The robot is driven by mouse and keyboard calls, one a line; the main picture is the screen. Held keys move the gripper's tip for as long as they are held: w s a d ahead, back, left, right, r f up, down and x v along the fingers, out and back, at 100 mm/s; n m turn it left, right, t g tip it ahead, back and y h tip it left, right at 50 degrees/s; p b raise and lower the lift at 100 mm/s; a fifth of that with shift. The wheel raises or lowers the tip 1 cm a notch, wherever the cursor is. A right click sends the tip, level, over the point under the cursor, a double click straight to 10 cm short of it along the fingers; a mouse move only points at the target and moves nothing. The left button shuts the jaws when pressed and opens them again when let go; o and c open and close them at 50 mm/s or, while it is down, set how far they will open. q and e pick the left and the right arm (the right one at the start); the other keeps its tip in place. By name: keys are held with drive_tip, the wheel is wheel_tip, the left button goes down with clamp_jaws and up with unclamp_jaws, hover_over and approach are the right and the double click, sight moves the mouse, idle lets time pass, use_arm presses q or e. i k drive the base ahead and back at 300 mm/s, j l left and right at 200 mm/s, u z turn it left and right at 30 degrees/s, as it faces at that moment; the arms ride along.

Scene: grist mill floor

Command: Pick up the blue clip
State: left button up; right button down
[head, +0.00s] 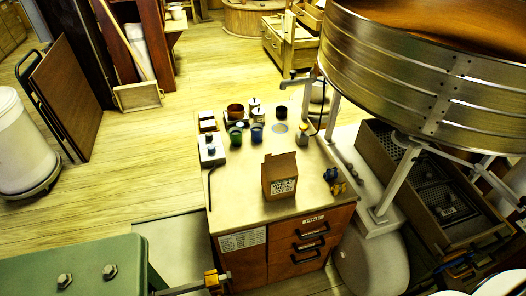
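A small blue object (330,174), which looks like the blue clip, is at the right edge of the metal-topped counter (235,185). It sits against a yellow and dark piece (339,187), and its exact shape is too small to tell. The brown paper-like box (280,178) with a printed label stands to its left on the same counter. I can make out neither of my grippers in the head view, and nothing is seen holding the blue object.
Green and blue jars (257,133), a brown bowl (235,111) and small canisters crowd the counter's back. A dark bent rod (211,186) lies at its left. A large round metal-banded tub (400,70) overhangs the right. A green bolted machine (75,270) fills the lower left.

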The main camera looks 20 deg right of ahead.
sight(331, 173)
drive_tip(key=l+z, duration=0.1)
drive_tip(key=z, duration=0.25)
drive_tip(key=l+z, duration=0.1)
drive_tip(key=z, duration=0.65)
drive_tip(key=i+l, duration=0.05)
